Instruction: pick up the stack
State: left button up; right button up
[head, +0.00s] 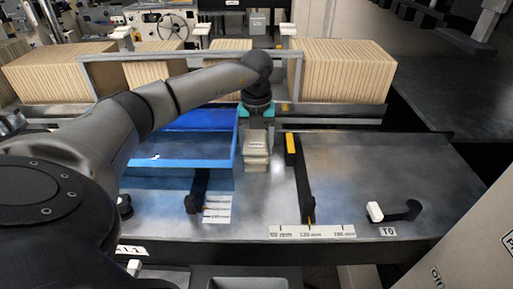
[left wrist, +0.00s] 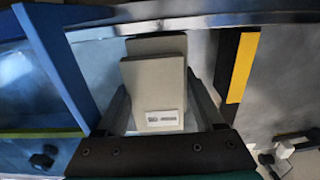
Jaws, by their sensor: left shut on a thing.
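The stack (head: 256,150) is a small pile of pale beige-grey flat pieces with a white printed label. It is on the metal table, right of the blue tray. My left gripper (head: 257,126) comes down from above and is shut on the stack. In the left wrist view, the stack (left wrist: 155,85) sits between the two dark fingers (left wrist: 163,108), label towards the palm. Another similar piece (left wrist: 157,45) shows beyond its far end. I cannot tell whether the stack is clear of the table. My right gripper is not in view.
The blue tray (head: 180,163) is close on the left. A black guide bar with a yellow end (head: 291,143) is close on the right. Large ribbed beige stacks (head: 343,72) stand behind a metal rail. The metal table (head: 375,170) right of the bar is mostly clear.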

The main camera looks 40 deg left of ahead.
pick_arm(q)
jog(key=shift+c, duration=0.5)
jog(key=shift+r, duration=0.1)
